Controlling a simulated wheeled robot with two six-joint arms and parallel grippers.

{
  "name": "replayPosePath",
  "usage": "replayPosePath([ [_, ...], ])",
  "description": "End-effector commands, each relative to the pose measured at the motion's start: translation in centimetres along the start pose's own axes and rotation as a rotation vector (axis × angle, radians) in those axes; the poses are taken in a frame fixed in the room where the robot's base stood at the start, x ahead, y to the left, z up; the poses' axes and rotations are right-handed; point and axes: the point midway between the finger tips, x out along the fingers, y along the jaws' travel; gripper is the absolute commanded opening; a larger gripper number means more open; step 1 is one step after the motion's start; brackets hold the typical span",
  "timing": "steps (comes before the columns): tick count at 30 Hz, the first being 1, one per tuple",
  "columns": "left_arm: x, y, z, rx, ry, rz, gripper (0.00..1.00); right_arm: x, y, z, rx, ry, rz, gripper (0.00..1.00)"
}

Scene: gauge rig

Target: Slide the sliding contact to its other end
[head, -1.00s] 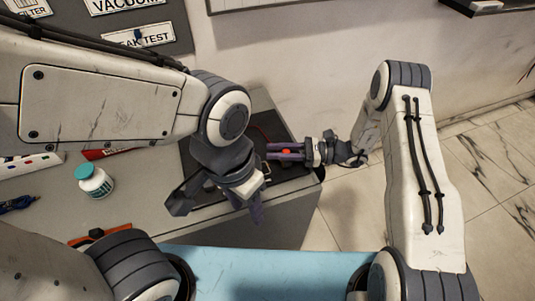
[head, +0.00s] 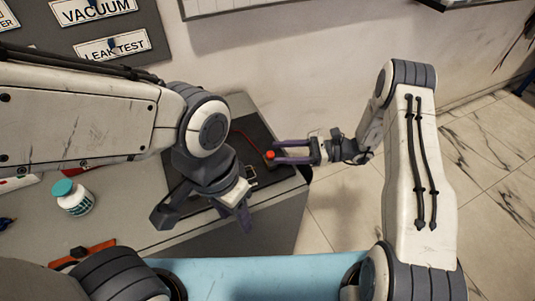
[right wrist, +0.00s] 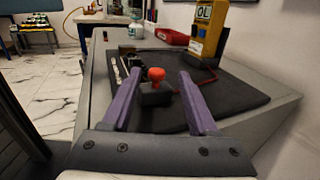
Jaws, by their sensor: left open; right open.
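The sliding contact shows as an orange-red knob (head: 270,154) at the right part of the dark mat. In the right wrist view the knob (right wrist: 156,74) stands on a dark block (right wrist: 155,96). My right gripper (head: 279,152) is open, with its purple fingers pointing left and the knob close to their tips. In the right wrist view the fingers (right wrist: 159,78) lie on either side of the knob, with gaps to both. My left gripper (head: 205,216) is open and empty, hanging over the table's front side. It hides part of the mat and rig.
A white bottle with a teal cap (head: 72,197) stands on the table at left. A yellow meter (right wrist: 210,22) and a red box (right wrist: 172,36) stand beyond the knob in the right wrist view. A red wire runs over the dark mat (right wrist: 235,92).

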Motion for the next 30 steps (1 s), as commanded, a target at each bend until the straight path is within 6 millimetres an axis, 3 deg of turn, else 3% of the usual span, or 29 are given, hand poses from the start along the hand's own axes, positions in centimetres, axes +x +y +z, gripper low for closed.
replayPosePath([
  [4, 0.8, -0.1, 0.1, 0.000, 0.000, 0.000, 0.50, -2.9, -0.1, -0.2, -0.002, 0.001, -0.005, 0.59],
  [10, 1.1, -0.1, 0.1, 0.000, 0.000, 0.000, 0.50, -4.7, -0.1, 0.0, -0.001, 0.001, -0.002, 0.59],
  [26, 1.1, -0.1, 0.1, 0.000, 0.000, 0.000, 0.50, -4.9, 0.0, 0.0, -0.001, 0.001, 0.000, 0.59],
  [30, 0.9, -0.1, 0.1, 0.000, 0.000, 0.000, 0.50, -3.7, 0.6, 1.1, -0.025, 0.035, 0.057, 0.59],
])
